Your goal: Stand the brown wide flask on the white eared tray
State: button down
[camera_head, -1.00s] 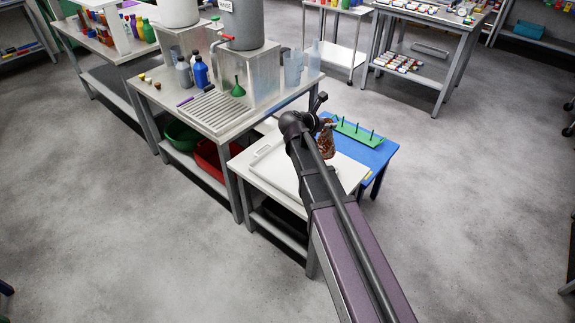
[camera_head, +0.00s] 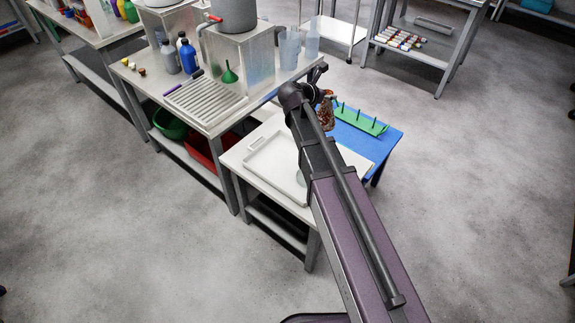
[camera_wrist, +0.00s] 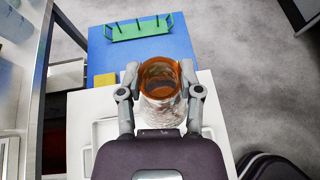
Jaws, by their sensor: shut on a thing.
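The brown wide flask (camera_wrist: 160,78) is upright between the two fingers of my gripper (camera_wrist: 160,82) in the wrist view, its open amber mouth facing the camera. My gripper is shut on it. In the head view the flask (camera_head: 326,114) shows only partly behind my arm. The white eared tray (camera_head: 262,150) lies on the low white table, partly hidden by my arm. A corner of the tray (camera_wrist: 104,128) shows in the wrist view. The flask is near the border of the white table and the blue surface; its height above them is hard to tell.
A green peg rack (camera_head: 360,120) stands on the blue surface (camera_head: 385,140). A yellow block (camera_wrist: 104,80) lies at the blue edge. The taller bench (camera_head: 150,80) on the left carries bottles, a green funnel (camera_head: 229,75), a ribbed drainer (camera_head: 200,98) and clear beakers (camera_head: 289,50).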

jog(key=shift+a, duration=0.25)
jog(key=s+a+f+b, duration=0.7)
jog(key=a, duration=0.2)
jog(key=s+a+f+n+t+y+b, duration=0.1)
jog(key=s+a+f+b, duration=0.6)
jog(key=a, duration=0.3)
jog(key=shift+s+a, duration=0.2)
jog(key=shift+s, duration=0.45)
jog(key=shift+f, duration=0.15)
jog(key=w+d+f+b, duration=0.1)
jog(key=w+d, duration=0.1)
jog(key=w, duration=1.2)
jog(key=shift+w+d+f+b, duration=0.15)
jog(key=shift+w+d+b, duration=0.1)
jog(key=shift+b, duration=0.1)
